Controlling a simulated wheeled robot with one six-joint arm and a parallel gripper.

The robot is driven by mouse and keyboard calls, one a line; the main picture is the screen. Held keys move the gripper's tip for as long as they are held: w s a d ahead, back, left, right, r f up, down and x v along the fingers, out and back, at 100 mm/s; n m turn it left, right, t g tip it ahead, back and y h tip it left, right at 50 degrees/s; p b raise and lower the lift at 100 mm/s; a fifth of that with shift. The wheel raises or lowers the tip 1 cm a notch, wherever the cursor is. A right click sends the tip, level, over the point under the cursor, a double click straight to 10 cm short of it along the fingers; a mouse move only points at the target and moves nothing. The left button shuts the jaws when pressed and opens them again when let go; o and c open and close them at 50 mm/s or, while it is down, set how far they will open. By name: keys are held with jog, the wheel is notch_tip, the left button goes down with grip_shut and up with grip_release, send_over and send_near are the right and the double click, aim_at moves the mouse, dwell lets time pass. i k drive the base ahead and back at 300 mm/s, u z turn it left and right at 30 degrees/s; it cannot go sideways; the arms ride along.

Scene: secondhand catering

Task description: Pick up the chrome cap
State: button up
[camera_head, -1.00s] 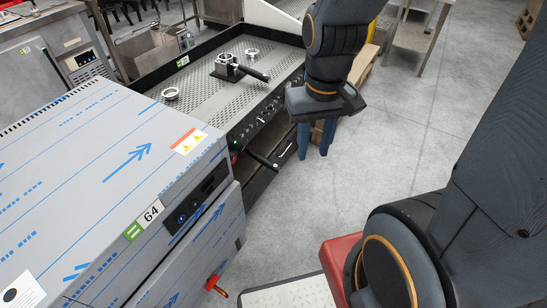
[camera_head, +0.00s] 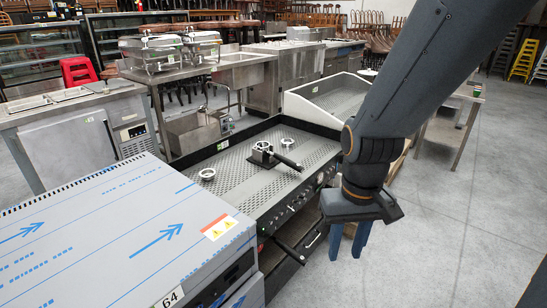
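I cannot tell for sure which thing is the chrome cap. Two small round chrome pieces lie on the perforated top of a black-framed counter unit (camera_head: 232,178). One chrome piece (camera_head: 207,174) is near its left end, and the other (camera_head: 287,142) is toward the back right. Between them sits a chrome piece with a black handle (camera_head: 264,152), which points right. My gripper (camera_head: 348,246) hangs pointing down, to the right of the unit's front edge. Its two blue fingers are apart, with nothing visible between them.
A large film-wrapped steel appliance (camera_head: 120,230) stands at the front left, against the unit. A tray-topped unit (camera_head: 325,98) stands behind it. A steel table (camera_head: 150,78) with chafing dishes is at the back left. Open grey floor (camera_head: 450,230) lies to the right.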

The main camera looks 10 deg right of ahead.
aim_at(288, 143)
jog(key=z, duration=0.55)
jog(key=i, duration=0.65)
jog(key=z, duration=1.1)
jog(key=i, duration=1.9)
jog(key=u, duration=1.3)
jog(key=i, duration=0.55)
jog(key=u, duration=0.5)
